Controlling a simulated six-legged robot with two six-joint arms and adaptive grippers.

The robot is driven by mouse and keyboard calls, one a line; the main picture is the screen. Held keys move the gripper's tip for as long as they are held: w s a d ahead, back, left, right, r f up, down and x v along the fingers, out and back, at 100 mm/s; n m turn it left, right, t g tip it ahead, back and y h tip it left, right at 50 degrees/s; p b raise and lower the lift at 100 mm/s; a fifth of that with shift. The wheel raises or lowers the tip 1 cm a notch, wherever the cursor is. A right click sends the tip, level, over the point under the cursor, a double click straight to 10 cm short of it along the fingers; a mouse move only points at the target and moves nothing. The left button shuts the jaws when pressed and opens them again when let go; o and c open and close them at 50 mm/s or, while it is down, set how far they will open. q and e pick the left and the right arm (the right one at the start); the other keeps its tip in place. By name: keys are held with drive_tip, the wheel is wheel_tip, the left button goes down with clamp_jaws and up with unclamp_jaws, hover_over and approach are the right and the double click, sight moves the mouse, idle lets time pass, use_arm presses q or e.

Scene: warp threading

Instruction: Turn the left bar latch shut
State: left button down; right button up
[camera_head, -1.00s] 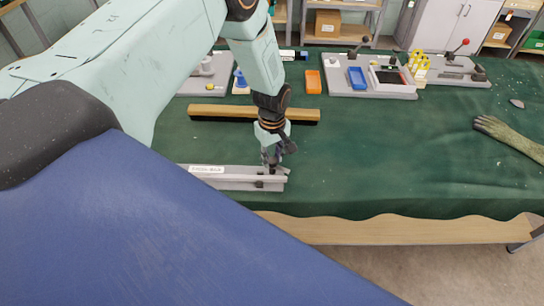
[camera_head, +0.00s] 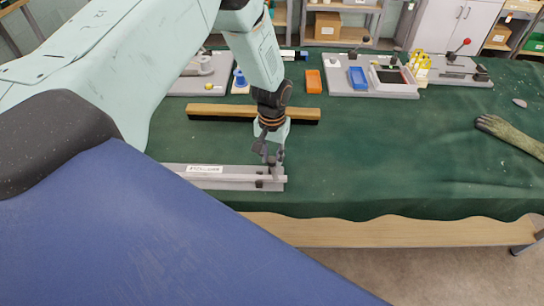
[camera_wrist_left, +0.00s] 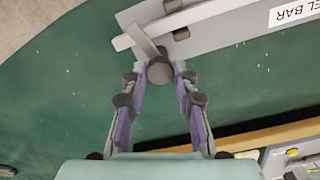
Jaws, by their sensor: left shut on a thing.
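The bar fixture (camera_head: 225,184) is a long grey base near the front edge of the table, with a light bar and a white label (camera_head: 205,169) on it. The left bar latch (camera_wrist_left: 143,42) is a short grey lever at the end of the bar. In the left wrist view it lies crosswise over the bar end, with a dark round knob (camera_wrist_left: 160,72) beside the base. My left gripper (camera_head: 270,158) points down at the fixture's right end. In the left wrist view its fingertips (camera_wrist_left: 161,68) close on the knob from both sides. My right gripper is out of view.
A wooden beam (camera_head: 240,110) lies behind the fixture. Orange (camera_head: 313,81) and blue (camera_head: 357,77) trays and a grey station plate (camera_head: 400,93) stand farther back. The green cloth (camera_head: 390,160) right of the fixture is clear. A mottled long object (camera_head: 510,136) lies far right.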

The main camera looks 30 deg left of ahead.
sight(272, 160)
use_arm(q)
drive_tip(key=shift+m, duration=1.3)
drive_tip(key=shift+b, duration=0.3)
drive_tip(key=c, duration=1)
unclamp_jaws()
drive_tip(key=shift+s, duration=0.1)
drive_tip(key=shift+c, duration=0.2)
drive_tip(key=shift+r, duration=0.1)
drive_tip(key=shift+w+r, duration=0.2)
drive_tip(key=shift+r, duration=0.2)
wheel_tip(272, 160, up, 11)
drive_tip(key=shift+s, duration=0.15)
